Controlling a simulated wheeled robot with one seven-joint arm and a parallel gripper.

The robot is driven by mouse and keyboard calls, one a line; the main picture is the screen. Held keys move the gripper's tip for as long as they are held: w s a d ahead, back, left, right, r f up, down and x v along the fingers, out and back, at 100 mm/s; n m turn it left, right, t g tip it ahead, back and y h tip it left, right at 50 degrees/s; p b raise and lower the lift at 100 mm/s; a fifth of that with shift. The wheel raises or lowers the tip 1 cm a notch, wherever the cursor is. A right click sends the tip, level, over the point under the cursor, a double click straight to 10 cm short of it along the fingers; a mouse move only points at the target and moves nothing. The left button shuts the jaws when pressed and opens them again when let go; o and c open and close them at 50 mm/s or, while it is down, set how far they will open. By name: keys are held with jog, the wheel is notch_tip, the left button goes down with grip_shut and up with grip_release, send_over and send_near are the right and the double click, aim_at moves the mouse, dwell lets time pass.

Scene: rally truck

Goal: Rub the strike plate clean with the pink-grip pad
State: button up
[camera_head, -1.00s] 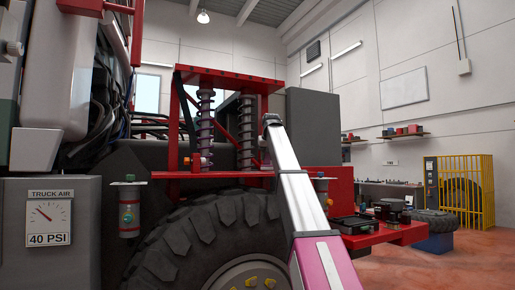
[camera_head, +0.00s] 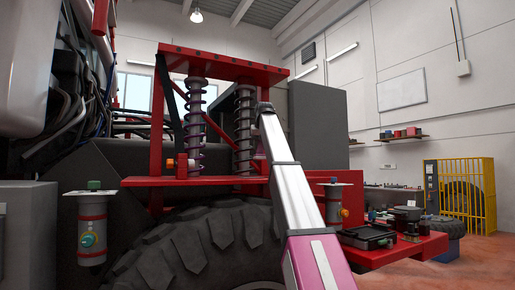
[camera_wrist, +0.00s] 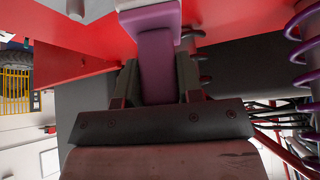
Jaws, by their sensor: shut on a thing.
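In the wrist view my gripper (camera_wrist: 158,78) has its two dark fingers closed on the pink-purple grip of the pad (camera_wrist: 157,60). The pad's wider pale and purple end shows at the top edge, close to a red surface (camera_wrist: 90,40); I cannot tell whether they touch. I cannot pick out the strike plate for certain in either view. In the head view my silver and pink arm reaches up toward the red frame (camera_head: 215,63) of the truck; its gripper end is hidden there.
Coil springs (camera_head: 195,125) stand inside the red frame, and one shows close on the right in the wrist view (camera_wrist: 308,40). A large tyre (camera_head: 205,245) lies below. A red shelf (camera_head: 400,252) with black trays is at right. Open floor lies beyond it.

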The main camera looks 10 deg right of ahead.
aim_at(260, 152)
jog(key=shift+w+f, duration=0.1)
jog(key=shift+f, duration=2.95)
jog(key=shift+f, duration=1)
jog(key=shift+a, duration=0.1)
jog(key=shift+s+a+r, duration=0.1)
jog(key=shift+s+a, duration=0.2)
jog(key=shift+a, duration=0.45)
jog(key=shift+s+a+r, duration=0.1)
jog(key=shift+s+a, duration=0.15)
jog(key=shift+a, duration=0.5)
jog(key=shift+s+a+f, duration=0.1)
jog(key=shift+s+a, duration=0.25)
jog(key=shift+a, duration=0.75)
jog(key=shift+s+a+f, duration=0.1)
jog(key=shift+s+a, duration=0.25)
jog(key=shift+a, duration=0.7)
jog(key=shift+s+a+f, duration=0.1)
jog(key=shift+s+a, duration=0.25)
jog(key=shift+a, duration=0.75)
jog(key=shift+d, duration=0.15)
